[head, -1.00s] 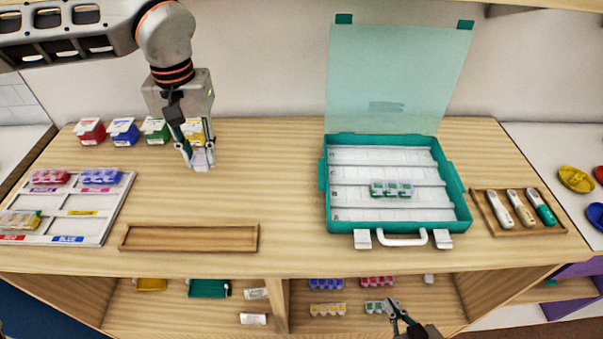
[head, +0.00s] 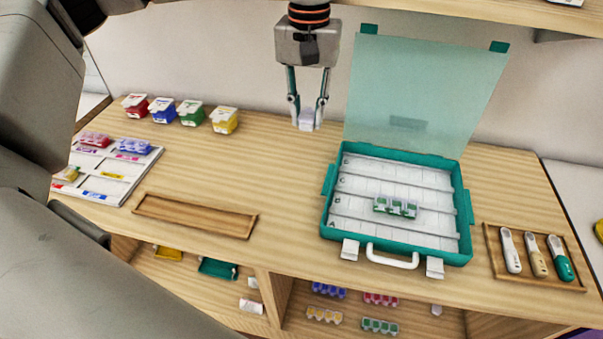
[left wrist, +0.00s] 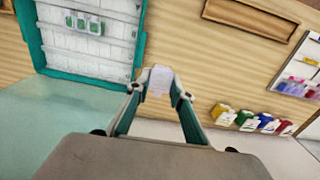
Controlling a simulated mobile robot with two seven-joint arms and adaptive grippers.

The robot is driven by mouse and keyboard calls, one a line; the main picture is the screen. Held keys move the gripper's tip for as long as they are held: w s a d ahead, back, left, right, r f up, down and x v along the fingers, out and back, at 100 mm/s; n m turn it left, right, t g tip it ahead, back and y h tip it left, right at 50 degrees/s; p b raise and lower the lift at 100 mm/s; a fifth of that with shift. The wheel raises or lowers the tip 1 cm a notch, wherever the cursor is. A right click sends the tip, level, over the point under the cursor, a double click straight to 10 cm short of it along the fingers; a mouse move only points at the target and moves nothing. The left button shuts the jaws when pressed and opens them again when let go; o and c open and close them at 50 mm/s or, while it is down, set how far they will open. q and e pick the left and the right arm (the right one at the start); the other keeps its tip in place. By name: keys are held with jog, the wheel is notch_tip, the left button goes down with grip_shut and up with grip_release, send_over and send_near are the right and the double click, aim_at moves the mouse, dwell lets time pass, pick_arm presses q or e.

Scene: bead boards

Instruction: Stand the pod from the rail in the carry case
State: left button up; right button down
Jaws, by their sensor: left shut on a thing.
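My left gripper (head: 307,122) is shut on a small pale lavender-white pod (head: 306,119), held in the air above the back of the counter, left of the carry case. The pod also shows between the fingertips in the left wrist view (left wrist: 160,80). The teal carry case (head: 328,219) stands open with its clear lid up behind it. Its white floor is split into lettered rows, and a green several-cell pod strip (head: 396,207) is in one row. The case also shows in the left wrist view (left wrist: 40,55). My right gripper is out of view.
A long empty wooden tray (head: 194,216) lies front left. A sorting board (head: 112,180) and several coloured boxes (head: 190,112) are farther left. A tray of handled tools (head: 536,257) is right of the case. More strips lie on the shelf below.

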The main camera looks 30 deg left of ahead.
aim_at(306, 186)
pick_arm(q)
notch_tip(306, 186, down, 18)
jog(key=shift+r, duration=0.1)
dwell(0.5)
jog(key=shift+f, duration=0.2)
jog(key=o, duration=0.6)
